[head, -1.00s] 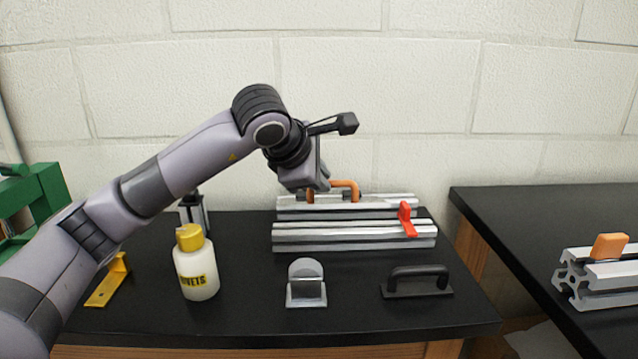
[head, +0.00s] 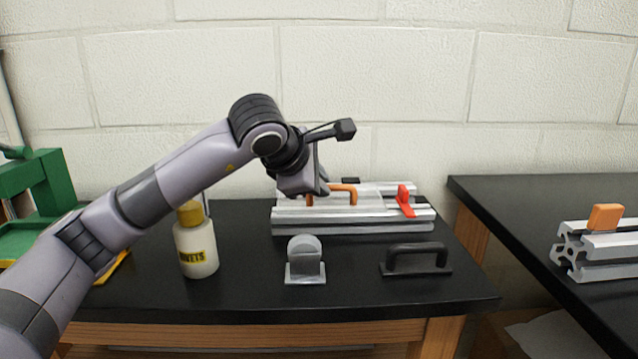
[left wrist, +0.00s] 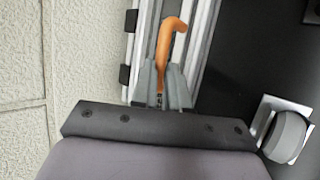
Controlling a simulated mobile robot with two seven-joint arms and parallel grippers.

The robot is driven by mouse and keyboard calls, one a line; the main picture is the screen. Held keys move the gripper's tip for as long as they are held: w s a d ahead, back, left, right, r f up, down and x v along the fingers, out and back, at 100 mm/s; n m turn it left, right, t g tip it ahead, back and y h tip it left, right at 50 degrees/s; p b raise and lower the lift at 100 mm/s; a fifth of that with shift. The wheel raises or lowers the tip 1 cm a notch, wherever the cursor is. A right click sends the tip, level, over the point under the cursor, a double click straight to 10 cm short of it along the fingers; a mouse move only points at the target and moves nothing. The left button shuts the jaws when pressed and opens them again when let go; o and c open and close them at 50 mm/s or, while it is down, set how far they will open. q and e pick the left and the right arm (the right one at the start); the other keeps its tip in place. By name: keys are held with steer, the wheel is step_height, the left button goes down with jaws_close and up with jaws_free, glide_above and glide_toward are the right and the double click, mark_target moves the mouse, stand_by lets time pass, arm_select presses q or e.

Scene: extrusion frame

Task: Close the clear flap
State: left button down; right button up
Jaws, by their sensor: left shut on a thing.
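The clear flap (head: 372,196) shows as a faint see-through pane over the back of the aluminium extrusion frame (head: 350,227). Its orange handle (head: 346,189) stands out. I cannot tell whether the flap lies fully flat. My left gripper (head: 318,191) is shut on the left end of the handle. In the left wrist view the orange handle (left wrist: 170,42) comes out from between the fingers of my left gripper (left wrist: 161,80). A red latch (head: 404,200) sits at the frame's right end, beside the flap. My right gripper is not in view.
In front of the frame are a grey bracket with a rounded top (head: 305,260) and a black pull handle (head: 416,258). A yellow-capped bottle (head: 196,245) stands at the left, near a green press (head: 40,190). A second bench at right holds another extrusion (head: 610,255).

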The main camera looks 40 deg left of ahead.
arm_select(q)
steer(key=shift+s+d+f+g, duration=0.2)
steer(key=shift+f+g, duration=0.05)
steer(key=shift+f, duration=0.35)
steer(key=shift+s+d+f+g, duration=0.15)
steer(key=shift+f+g, duration=0.1)
steer(key=shift+f, duration=0.35)
steer(key=c, duration=1.1)
jaws_free()
steer(key=shift+a, duration=0.1)
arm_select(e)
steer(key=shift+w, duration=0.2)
arm_select(q)
steer(key=shift+s+r, duration=0.1)
steer(key=shift+s+r, duration=0.15)
steer(key=shift+r, duration=0.1)
steer(key=v, duration=0.3)
steer(key=p+v, duration=0.1)
steer(key=v, duration=0.3)
steer(key=shift+a, duration=0.1)
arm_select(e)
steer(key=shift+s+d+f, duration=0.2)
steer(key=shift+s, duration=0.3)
arm_select(q)
steer(key=shift+r, duration=0.1)
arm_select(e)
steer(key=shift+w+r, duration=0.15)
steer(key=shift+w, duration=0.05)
